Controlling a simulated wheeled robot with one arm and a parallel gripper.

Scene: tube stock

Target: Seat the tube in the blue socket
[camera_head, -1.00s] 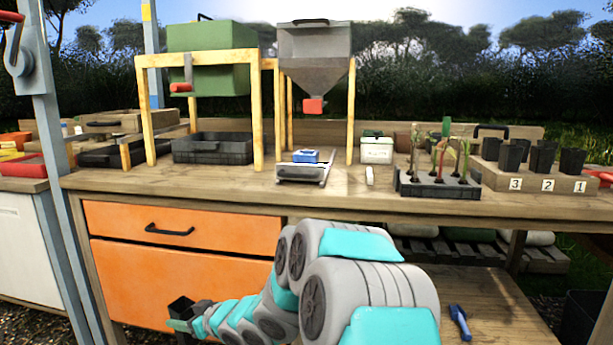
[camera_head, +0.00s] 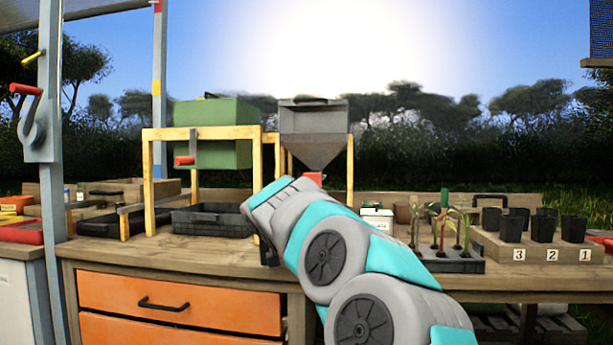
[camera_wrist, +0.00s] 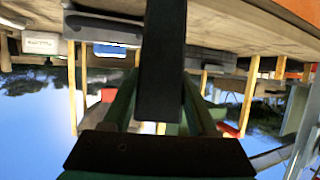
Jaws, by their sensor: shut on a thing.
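In the wrist view, which is upside down, my gripper (camera_wrist: 160,108) is shut on a dark, straight-sided bar, apparently the tube (camera_wrist: 162,60). The tube runs up the middle of that view and hides part of the bench behind it. In the head view my arm hides most of the gripper; a dark piece shows at the arm's left end, above the bench front. A small blue part, perhaps the blue socket (camera_wrist: 110,50), shows left of the tube in the wrist view, apart from it. My arm hides it in the head view.
A wooden frame (camera_head: 148,190) carries a green box (camera_head: 215,120) beside a grey hopper (camera_head: 313,130). A black tray (camera_head: 212,222) stands below. Seedlings in a dark tray (camera_head: 455,264) and numbered black pots (camera_head: 543,228) stand at right. The orange drawer (camera_head: 180,300) is shut.

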